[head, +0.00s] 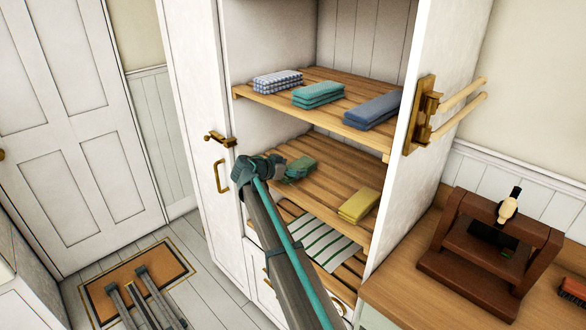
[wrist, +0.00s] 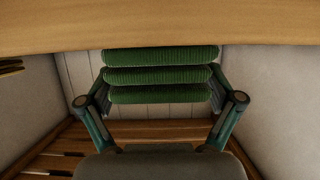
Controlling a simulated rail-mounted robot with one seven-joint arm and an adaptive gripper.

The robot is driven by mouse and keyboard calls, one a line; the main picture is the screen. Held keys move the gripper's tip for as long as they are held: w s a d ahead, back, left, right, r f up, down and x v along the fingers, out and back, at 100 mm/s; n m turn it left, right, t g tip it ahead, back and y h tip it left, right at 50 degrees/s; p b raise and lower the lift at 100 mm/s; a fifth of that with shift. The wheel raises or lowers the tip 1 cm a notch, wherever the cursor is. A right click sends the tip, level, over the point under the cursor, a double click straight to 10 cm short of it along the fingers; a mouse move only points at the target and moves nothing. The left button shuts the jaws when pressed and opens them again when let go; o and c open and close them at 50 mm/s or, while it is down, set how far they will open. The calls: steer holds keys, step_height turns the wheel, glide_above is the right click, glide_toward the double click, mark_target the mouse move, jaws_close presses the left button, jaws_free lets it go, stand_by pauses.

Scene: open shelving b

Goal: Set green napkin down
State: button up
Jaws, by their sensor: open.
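The green napkin (head: 300,168) is a folded, layered stack at the left of the middle shelf board (head: 335,180) in the head view. In the wrist view the ribbed green napkin (wrist: 160,76) lies between the two fingers and against the pale wooden board (wrist: 160,25) along the top of the picture. My gripper (head: 284,170) reaches in from the front left of the shelf, right at the napkin. In the wrist view my gripper (wrist: 160,85) is open, with a finger on each side of the napkin. I cannot tell whether the fingers touch it.
A yellow napkin (head: 359,205) lies at the right of the same board. The upper shelf holds checked (head: 277,80), teal (head: 317,94) and blue-grey (head: 372,110) folded cloths. A striped cloth (head: 318,242) lies below. The middle board is clear between the green and yellow napkins.

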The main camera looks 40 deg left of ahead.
steer(key=b+v, duration=0.3)
steer(key=v, duration=0.8)
steer(key=shift+s, duration=0.4)
